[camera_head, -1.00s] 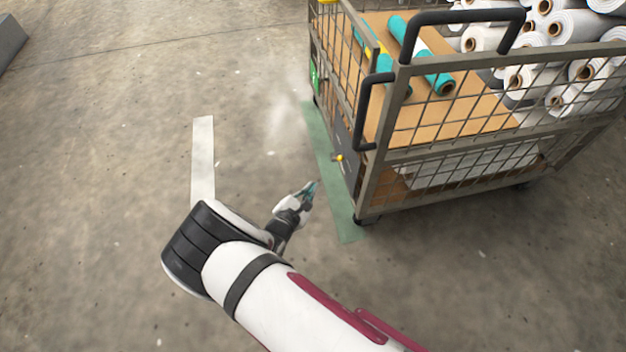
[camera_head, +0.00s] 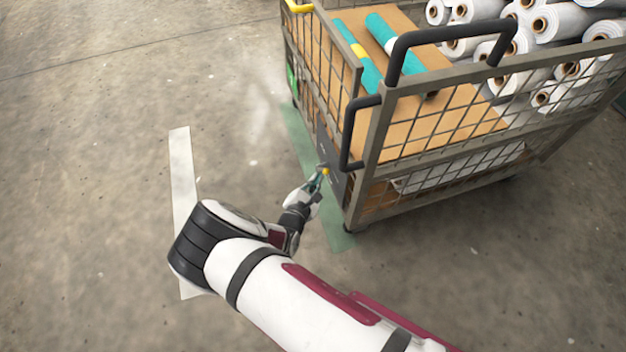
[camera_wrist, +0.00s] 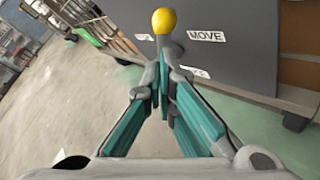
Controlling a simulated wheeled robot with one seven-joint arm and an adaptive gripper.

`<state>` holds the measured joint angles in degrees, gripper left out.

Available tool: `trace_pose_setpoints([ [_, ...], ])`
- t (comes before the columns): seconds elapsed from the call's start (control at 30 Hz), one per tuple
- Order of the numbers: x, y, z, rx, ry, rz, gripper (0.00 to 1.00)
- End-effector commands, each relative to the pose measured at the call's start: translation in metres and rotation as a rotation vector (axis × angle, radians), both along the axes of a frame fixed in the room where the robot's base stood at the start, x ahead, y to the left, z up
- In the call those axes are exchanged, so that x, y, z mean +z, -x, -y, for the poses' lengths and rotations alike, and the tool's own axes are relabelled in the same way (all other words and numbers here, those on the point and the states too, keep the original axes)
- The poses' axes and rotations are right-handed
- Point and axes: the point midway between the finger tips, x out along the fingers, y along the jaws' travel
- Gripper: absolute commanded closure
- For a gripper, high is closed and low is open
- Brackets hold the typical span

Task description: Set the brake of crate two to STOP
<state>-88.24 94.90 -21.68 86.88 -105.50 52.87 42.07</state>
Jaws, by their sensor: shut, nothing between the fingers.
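The wire-sided crate (camera_head: 372,140) on wheels stands at the right in the head view. Its brake lever has a yellow knob (camera_head: 325,171), low on a dark side panel; the knob also shows in the wrist view (camera_wrist: 164,20). In the wrist view the panel (camera_wrist: 240,30) carries a MOVE label (camera_wrist: 206,36) right of the knob.
White rolls (camera_head: 520,40) and teal rolls (camera_head: 355,55) lie in the crate. Black handles (camera_head: 362,130) stick out at its near corner. A green floor strip (camera_head: 310,160) runs along the crate's side. A white strip (camera_head: 184,170) and open concrete lie to the left.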

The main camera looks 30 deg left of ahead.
Motion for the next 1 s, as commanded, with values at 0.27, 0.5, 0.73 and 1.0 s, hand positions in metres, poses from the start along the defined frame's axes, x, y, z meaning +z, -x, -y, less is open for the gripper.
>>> trace_pose_setpoints([
  [0.27,0.002,0.0,0.0,-0.001,0.011,-0.01,1.0],
  [0.5,0.005,0.0,0.0,0.0,0.047,-0.04,1.0],
  [0.73,0.007,0.0,0.0,0.0,0.074,-0.063,1.0],
  [1.0,0.011,0.0,0.001,0.0,0.113,-0.097,1.0],
])
